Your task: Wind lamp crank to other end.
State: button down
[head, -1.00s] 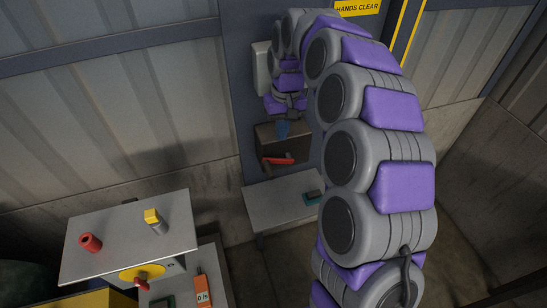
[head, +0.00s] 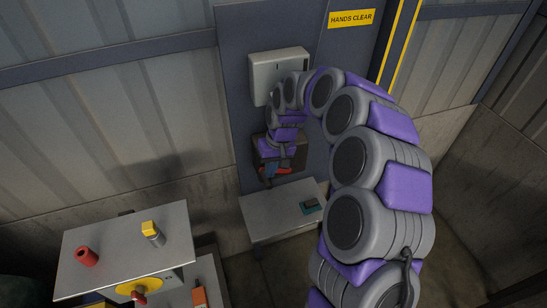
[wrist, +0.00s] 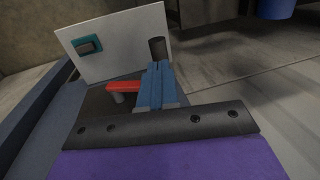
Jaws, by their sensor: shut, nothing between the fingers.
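The crank is a red bar on the front of a dark box (head: 257,150) on the blue-grey wall panel. In the head view my arm mostly hides it, and only a bit of red crank (head: 284,170) shows. In the wrist view the red crank arm (wrist: 122,87) lies just left of my blue fingers and its right part is hidden. A dark upright cylinder (wrist: 157,48) shows just beyond the fingertips; it may be the crank's grip. My gripper (wrist: 155,70) is shut and empty, beside the crank. It also shows in the head view (head: 269,180). Contact cannot be told. No lamp is recognizable.
Below the box is a pale shelf (head: 265,215) with a teal-and-dark device (head: 311,206). A light grey wall box (head: 278,72) is above. At lower left a grey table (head: 105,245) bears a red cylinder (head: 86,256) and a yellow-topped post (head: 152,233).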

jog(key=shift+x, duration=0.85)
jog(key=shift+a, duration=0.15)
